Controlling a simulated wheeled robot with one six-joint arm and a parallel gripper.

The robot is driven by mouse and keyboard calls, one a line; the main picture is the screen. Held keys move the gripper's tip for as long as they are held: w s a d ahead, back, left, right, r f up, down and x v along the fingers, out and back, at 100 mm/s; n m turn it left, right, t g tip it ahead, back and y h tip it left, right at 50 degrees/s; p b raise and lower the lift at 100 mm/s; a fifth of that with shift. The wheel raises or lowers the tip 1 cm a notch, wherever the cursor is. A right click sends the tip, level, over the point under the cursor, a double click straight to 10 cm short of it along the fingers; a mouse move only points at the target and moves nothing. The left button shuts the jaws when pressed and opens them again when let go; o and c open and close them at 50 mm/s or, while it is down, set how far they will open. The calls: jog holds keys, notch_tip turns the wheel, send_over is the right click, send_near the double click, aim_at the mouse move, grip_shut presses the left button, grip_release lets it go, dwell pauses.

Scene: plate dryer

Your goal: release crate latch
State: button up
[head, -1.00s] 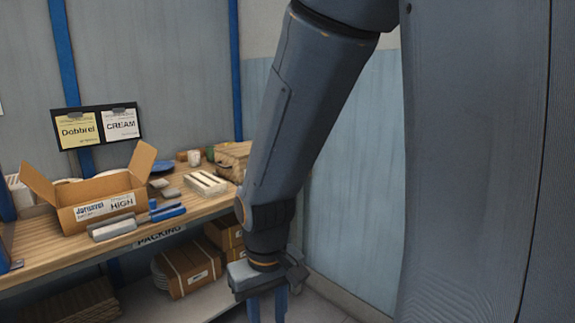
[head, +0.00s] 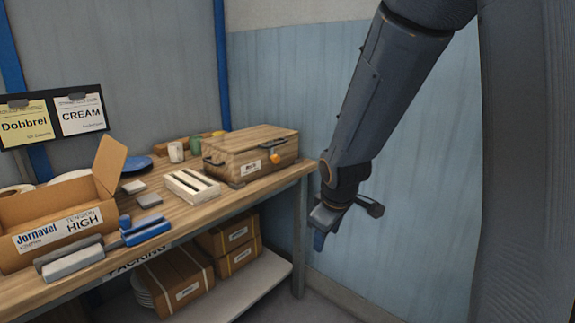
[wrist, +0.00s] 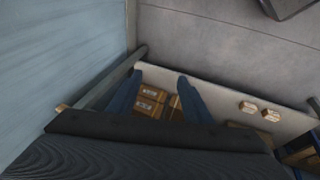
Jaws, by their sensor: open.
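A closed wooden crate (head: 245,156) stands at the right end of the packing bench in the head view. It has a dark handle on its left side, a white label and a small orange latch (head: 275,157) on its front. My gripper (head: 318,240) hangs to the right of the bench end, lower than the crate and apart from it. In the wrist view my gripper (wrist: 152,82) shows two blue fingers spread apart with nothing between them. The wrist view shows the lower shelf below, and the crate's latch is not seen there.
The bench (head: 215,200) holds an open cardboard box (head: 60,225), a blue-handled tool (head: 145,230), a white slotted block (head: 190,186) and cups. Cardboard boxes (head: 180,280) sit on the lower shelf (head: 250,285). A blue wall panel (head: 270,80) stands behind. Free floor lies right of the bench.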

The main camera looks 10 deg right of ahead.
jog(key=w+d+n+t+b, duration=0.3)
jog(key=w+n, duration=0.4)
jog(key=w, duration=0.8)
jog(key=n+t+y+b, duration=0.6)
jog(key=n+y, duration=0.5)
jog(key=n, duration=1.8)
send_near(277, 160)
jog(key=p, duration=0.1)
jog(key=shift+t, duration=0.4)
jog(key=x, duration=0.8)
jog(key=shift+f+p, duration=0.3)
jog(key=shift+f, duration=0.05)
jog(key=shift+c, duration=0.4)
jog(key=c, duration=1)
jog(key=shift+o, duration=0.2)
jog(key=shift+m, duration=0.3)
